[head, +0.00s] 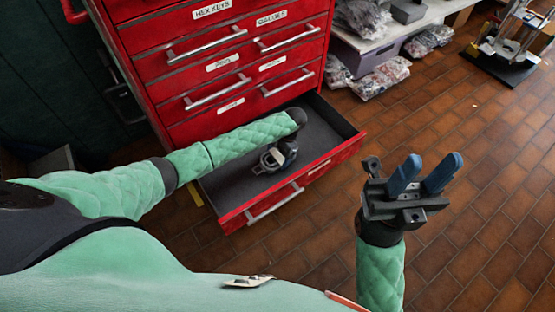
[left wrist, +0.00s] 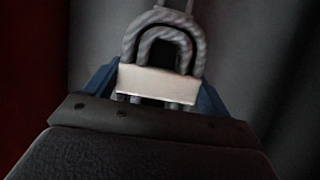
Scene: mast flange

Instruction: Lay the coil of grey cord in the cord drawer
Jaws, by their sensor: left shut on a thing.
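The coil of grey cord (head: 265,163) is at my left gripper, over the floor of the open bottom drawer (head: 347,153). In the left wrist view the coil (left wrist: 190,38) is a looped grey cord with a pale band across it, between the blue fingers of my left gripper (left wrist: 160,85), which is shut on it. In the head view my left gripper (head: 277,154) is partly hidden by its own wrist. I cannot tell whether the coil touches the drawer floor. My right gripper (head: 430,163) is open and empty, right of the drawer, above the brick floor.
The red cabinet (head: 150,40) has several shut, labelled drawers above the open one. The open drawer's dark floor (head: 235,185) looks otherwise bare. A bench (head: 400,35) with bagged parts stands at the back right.

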